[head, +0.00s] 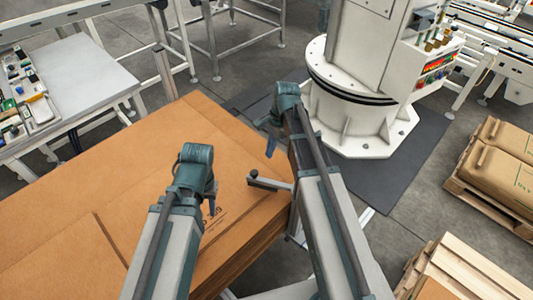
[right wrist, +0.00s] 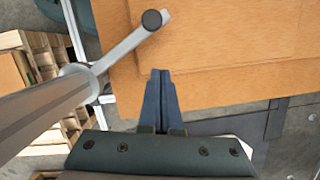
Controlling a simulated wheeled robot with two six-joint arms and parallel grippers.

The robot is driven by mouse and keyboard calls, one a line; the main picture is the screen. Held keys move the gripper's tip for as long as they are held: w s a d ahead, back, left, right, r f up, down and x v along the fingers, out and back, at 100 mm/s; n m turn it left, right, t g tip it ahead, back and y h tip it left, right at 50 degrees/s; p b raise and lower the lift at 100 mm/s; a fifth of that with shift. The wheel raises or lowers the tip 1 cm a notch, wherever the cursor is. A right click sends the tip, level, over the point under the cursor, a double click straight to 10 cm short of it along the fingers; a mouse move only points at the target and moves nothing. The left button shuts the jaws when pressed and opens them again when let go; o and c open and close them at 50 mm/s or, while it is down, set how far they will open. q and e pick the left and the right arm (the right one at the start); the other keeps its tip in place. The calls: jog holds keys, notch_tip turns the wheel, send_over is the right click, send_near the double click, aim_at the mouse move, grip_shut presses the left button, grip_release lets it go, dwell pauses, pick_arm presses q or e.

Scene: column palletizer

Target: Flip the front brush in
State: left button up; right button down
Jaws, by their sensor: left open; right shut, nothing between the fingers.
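A short grey bar with a dark round end, which looks like the front brush (head: 272,184), reaches out over the edge of the cardboard stack (head: 60,215) in the head view. In the right wrist view the brush (right wrist: 125,47) runs from a round hub on a thick grey post up to its dark knob, left of the fingertips. My right gripper (head: 270,147), also in the right wrist view (right wrist: 160,75), is shut and empty, apart from the bar. My left gripper (head: 212,207) is open and empty over the cardboard, left of the bar. Its fingers are partly hidden.
A white column machine (head: 355,90) on a round base stands at the back. Pallets with brown sacks (head: 500,165) are at the right. A grey table (head: 75,80) with parts trays is at the upper left. The cardboard top is otherwise clear.

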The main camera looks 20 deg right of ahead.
pick_arm(q)
notch_tip(320, 180, up, 8)
jog(key=p, duration=0.6)
jog(key=shift+f, duration=0.2)
pick_arm(e)
jog(key=v, duration=0.7)
jog(key=shift+w+r, duration=0.15)
jog(key=shift+r, duration=0.3)
jog(key=shift+a, duration=0.1)
pick_arm(q)
notch_tip(320, 180, down, 3)
jog(key=b, duration=0.3)
jog(key=shift+f, duration=0.1)
pick_arm(e)
jog(key=s+a+f+n+h, duration=0.2)
jog(key=s+a+n, duration=0.4)
jog(key=s+n, duration=0.2)
jog(key=s+a+f+n+h, duration=0.1)
jog(key=s+a+n, duration=0.6)
jog(key=s+n, duration=0.2)
jog(key=shift+a+f+n+t+h, duration=0.2)
jog(key=shift+f+n+t+h, duration=0.15)
jog(key=shift+n, duration=0.25)
pick_arm(q)
jog(key=shift+s+a, duration=0.1)
